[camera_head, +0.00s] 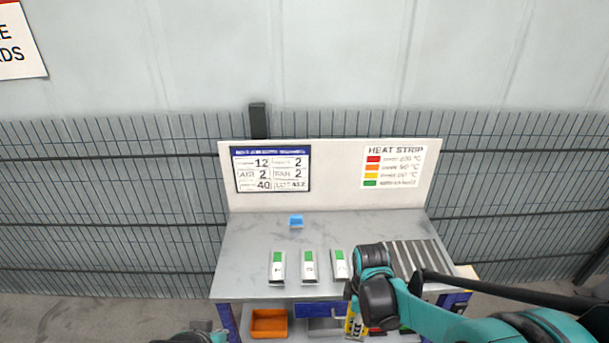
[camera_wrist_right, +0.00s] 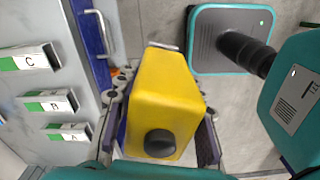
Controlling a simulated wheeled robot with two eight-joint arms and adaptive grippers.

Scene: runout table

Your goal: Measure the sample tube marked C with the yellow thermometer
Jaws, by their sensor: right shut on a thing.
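The yellow thermometer (camera_wrist_right: 165,95), a boxy body with a black knob, is between the fingers of my right gripper (camera_wrist_right: 160,140), shut on it. The knob faces the right wrist camera. The sample tube marked C (camera_wrist_right: 30,60) lies on the table, with B (camera_wrist_right: 52,102) and A (camera_wrist_right: 68,133) below it in that view. In the head view three green-and-white pieces lie in a row; the rightmost (camera_head: 340,263) appears to be C.
A dark striped rack (camera_head: 415,258) lies right of the tubes and a blue item (camera_head: 296,220) behind them. A back panel (camera_head: 335,180) carries a heat strip chart (camera_head: 394,166). An orange bin (camera_head: 269,323) stands below the tabletop. The table's left side is clear.

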